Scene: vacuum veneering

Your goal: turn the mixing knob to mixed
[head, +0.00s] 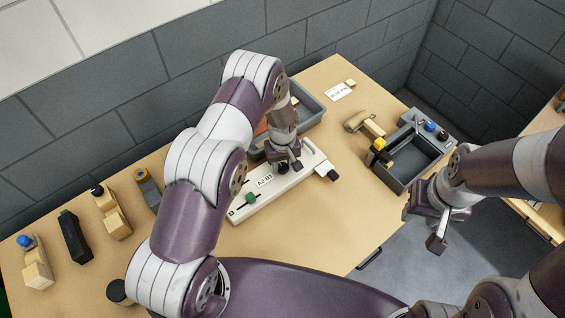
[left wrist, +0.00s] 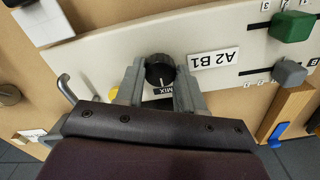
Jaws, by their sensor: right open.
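The mixing knob (left wrist: 160,68) is a round black knob on a long pale panel (left wrist: 225,62). A white mark shows on its near side, facing a partly hidden label with "MIX" (left wrist: 164,91). My left gripper (left wrist: 160,80) has one finger on each side of the knob, and both appear to touch it. In the head view my left gripper (head: 284,162) is down at the panel (head: 260,205) and largely covers the knob. My right gripper (head: 423,228) is open and empty, in front of the grey tray's near corner.
The panel carries an "A2 B1" label (head: 265,182) and a green slider (head: 251,199). A grey tray (head: 399,185) with a yellow block stands right. A grey bin (head: 309,105) is behind my left arm. Several small bottles and blocks stand at the left.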

